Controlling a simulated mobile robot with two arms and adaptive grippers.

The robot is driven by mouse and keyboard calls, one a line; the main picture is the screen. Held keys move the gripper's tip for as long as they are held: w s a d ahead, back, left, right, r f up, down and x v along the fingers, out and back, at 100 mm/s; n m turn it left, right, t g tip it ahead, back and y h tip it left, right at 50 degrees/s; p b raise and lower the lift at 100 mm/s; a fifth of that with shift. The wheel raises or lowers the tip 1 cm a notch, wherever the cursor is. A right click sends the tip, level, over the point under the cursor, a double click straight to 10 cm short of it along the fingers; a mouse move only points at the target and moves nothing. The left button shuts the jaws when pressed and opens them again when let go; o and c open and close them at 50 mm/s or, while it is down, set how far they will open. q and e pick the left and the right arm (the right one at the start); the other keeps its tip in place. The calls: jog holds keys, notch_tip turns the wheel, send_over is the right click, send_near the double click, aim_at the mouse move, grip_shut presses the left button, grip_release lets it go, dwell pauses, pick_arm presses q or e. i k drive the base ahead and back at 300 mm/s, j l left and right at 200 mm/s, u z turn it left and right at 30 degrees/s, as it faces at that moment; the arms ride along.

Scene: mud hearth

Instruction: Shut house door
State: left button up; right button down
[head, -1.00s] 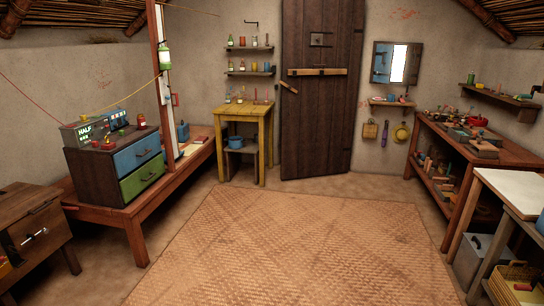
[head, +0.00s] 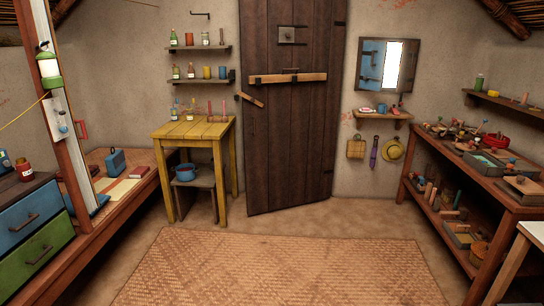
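The house door (head: 292,145) is a tall dark plank door in the back wall, in the middle of the head view. Its hinge straps show on its right edge. Its bottom edge slants, with the left corner nearer to me, so it looks slightly ajar. A light wooden bar (head: 265,80) lies across it, with a small dark handle above the bar. A short wooden piece (head: 252,100) hangs tilted at its left edge. Neither of my grippers is in view.
A yellow table (head: 190,130) with bottles stands left of the door, close to its free edge. A woven mat (head: 280,268) covers the clear floor ahead. A workbench (head: 480,185) stands at the right, a drawer chest (head: 35,235) at the left.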

aim_at(290, 141)
jog(key=i, duration=1.15)
jog(key=i+l+u, duration=0.1)
jog(key=i, duration=1.1)
